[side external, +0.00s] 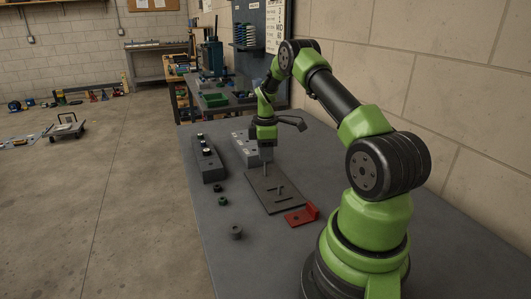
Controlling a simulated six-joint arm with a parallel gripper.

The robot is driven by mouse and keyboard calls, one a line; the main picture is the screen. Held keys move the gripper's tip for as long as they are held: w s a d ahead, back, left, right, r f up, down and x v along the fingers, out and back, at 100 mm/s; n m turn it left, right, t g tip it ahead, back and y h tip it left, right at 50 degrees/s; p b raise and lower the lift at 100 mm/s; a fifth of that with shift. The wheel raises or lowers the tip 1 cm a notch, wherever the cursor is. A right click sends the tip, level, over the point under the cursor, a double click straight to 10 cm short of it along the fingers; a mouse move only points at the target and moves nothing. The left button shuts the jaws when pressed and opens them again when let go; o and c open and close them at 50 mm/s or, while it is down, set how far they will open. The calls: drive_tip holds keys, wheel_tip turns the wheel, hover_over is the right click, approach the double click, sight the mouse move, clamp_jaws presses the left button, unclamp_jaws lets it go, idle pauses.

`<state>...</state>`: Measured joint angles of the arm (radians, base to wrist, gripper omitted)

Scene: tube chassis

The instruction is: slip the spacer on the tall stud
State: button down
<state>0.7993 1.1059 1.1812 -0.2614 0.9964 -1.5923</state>
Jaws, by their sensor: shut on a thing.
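A dark flat plate (259,187) lies on the table in front of my arm. A thin tall stud (265,169) stands upright near the plate's far end. My gripper (266,154) points down directly above this stud, close to its top. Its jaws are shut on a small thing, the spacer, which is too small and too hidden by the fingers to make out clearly. I cannot tell whether the spacer touches the stud or is around it.
A red angle bracket (302,216) lies at the plate's near edge. A dark block (209,172) with several small parts on top stands left, beside a grey block (244,148). A grey ring (236,232) and two small dark rings lie left of the plate.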

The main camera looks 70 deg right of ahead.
sight(266, 175)
drive_tip(key=shift+f, duration=0.15)
drive_tip(key=shift+f, duration=2.5)
drive_tip(key=shift+r, duration=0.1)
drive_tip(key=shift+r, duration=2.55)
drive_tip(key=c, duration=0.9)
unclamp_jaws()
drive_tip(key=shift+r, duration=0.1)
wheel_tip(266, 175, up, 10)
drive_tip(key=shift+f, duration=0.1)
